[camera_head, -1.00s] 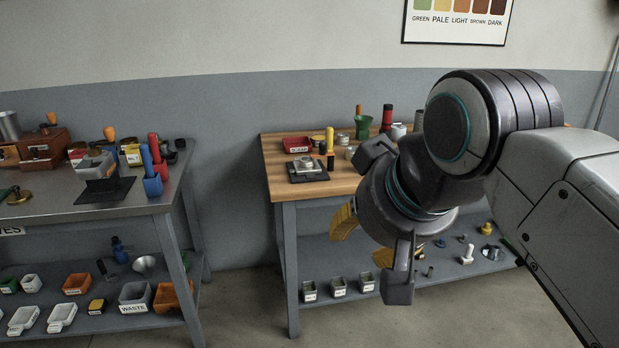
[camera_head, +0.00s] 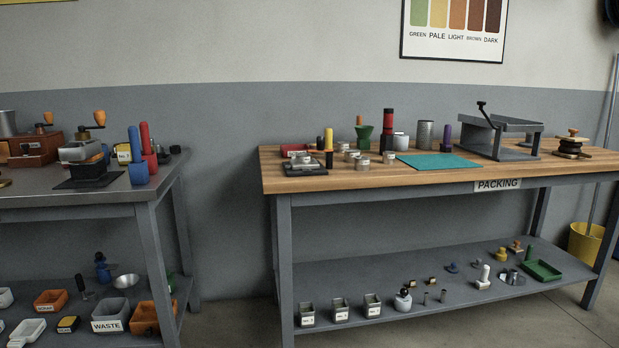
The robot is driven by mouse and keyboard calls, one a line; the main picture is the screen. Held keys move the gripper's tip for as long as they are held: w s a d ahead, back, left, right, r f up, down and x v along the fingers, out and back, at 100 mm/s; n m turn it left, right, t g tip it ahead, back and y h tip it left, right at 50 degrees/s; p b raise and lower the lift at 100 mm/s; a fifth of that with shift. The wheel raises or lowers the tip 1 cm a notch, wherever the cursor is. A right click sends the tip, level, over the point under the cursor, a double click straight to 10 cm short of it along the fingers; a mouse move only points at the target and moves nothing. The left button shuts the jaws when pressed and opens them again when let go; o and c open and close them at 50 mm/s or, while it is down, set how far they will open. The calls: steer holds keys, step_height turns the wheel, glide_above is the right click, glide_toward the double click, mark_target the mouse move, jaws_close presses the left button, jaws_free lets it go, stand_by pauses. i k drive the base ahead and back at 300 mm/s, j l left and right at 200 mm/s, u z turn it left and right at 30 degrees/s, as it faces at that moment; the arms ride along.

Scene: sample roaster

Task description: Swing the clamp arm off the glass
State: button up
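I cannot make out a clamp arm or a glass for certain. On the wooden-topped packing bench (camera_head: 375,182), a grey frame-like device (camera_head: 505,124) with a raised black-knobbed lever stands toward the right. A small round brass-and-dark device (camera_head: 572,146) stands at the bench's right end. A black scale-like plate with a metal top (camera_head: 304,164) lies at its left end. On the left metal bench (camera_head: 75,208), a grey boxy device (camera_head: 81,151) sits on a black mat. My gripper is out of view.
A teal mat (camera_head: 438,161), several small tins, a green funnel cup (camera_head: 363,137) and a red-and-black cylinder (camera_head: 388,121) stand on the packing bench. Its lower shelf holds small labelled bins. A floor gap separates the benches. A yellow bucket (camera_head: 585,242) stands at right.

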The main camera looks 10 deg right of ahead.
mark_target(320, 141)
steer(key=i+l, duration=0.25)
steer(key=l, duration=0.15)
steer(key=i+l, duration=0.25)
steer(key=l, duration=0.15)
steer(key=i+l, duration=0.25)
steer(key=l, duration=0.1)
